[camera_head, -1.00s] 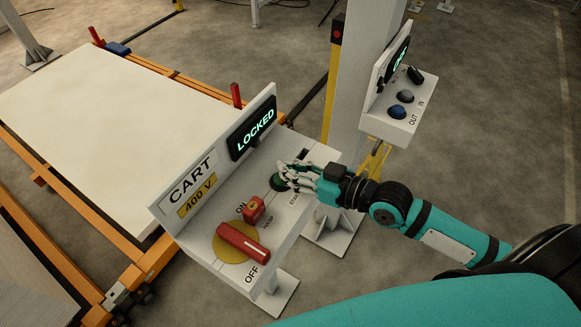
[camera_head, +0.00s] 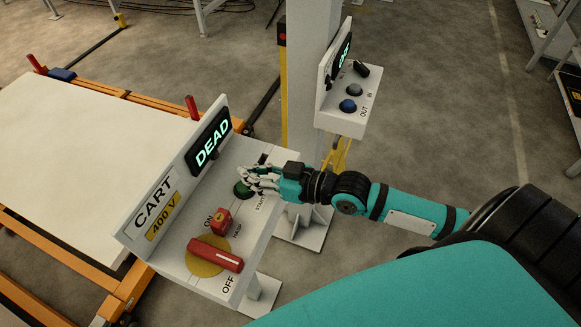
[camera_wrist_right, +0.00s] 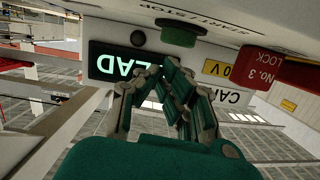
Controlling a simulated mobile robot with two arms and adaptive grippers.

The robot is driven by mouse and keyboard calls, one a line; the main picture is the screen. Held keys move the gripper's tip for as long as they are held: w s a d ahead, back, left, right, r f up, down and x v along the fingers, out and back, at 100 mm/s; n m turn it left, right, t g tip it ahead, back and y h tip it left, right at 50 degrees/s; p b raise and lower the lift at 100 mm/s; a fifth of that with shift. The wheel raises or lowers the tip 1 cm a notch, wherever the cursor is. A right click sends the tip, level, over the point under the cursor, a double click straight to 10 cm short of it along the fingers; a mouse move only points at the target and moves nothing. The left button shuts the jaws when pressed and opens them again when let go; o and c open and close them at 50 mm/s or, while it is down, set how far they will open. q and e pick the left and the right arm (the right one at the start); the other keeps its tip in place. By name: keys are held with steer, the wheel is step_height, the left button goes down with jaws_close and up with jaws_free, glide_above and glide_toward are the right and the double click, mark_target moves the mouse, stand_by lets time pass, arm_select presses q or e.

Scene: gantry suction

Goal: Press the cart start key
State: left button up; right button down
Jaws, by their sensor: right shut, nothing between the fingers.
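The cart panel (camera_head: 255,215) is a pale sloped box with a lit display (camera_head: 210,140) reading DEAD. Its green start key (camera_head: 242,192) sits by the START label, partly hidden by my right gripper. My right gripper (camera_head: 245,178) is shut and empty, with its fingertips over the key. In the right wrist view the green key (camera_wrist_right: 182,32) shows just beyond the fingertips (camera_wrist_right: 165,68), with a small gap in the picture; I cannot tell if they touch. My left gripper is not in view.
A red lock (camera_head: 220,218) sits at the hasp beside the red rotary handle (camera_head: 215,254). A second control box (camera_head: 345,110) with IN and OUT buttons stands behind by a column (camera_head: 310,70). The cart (camera_head: 75,165) with a pale board lies left.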

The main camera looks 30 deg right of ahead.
steer(key=shift+s+d+r+b, duration=0.3)
steer(key=shift+s+d+r, duration=0.1)
steer(key=shift+s, duration=0.15)
steer(key=shift+s+d+r+b, duration=0.3)
steer(key=shift+s+d, duration=0.1)
steer(key=shift+s, duration=0.15)
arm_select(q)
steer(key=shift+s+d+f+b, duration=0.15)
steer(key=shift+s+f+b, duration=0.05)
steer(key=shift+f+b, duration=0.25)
arm_select(e)
steer(key=v, duration=0.7)
steer(key=shift+d+r, duration=0.15)
steer(key=shift+r, duration=0.3)
steer(key=shift+s, duration=0.1)
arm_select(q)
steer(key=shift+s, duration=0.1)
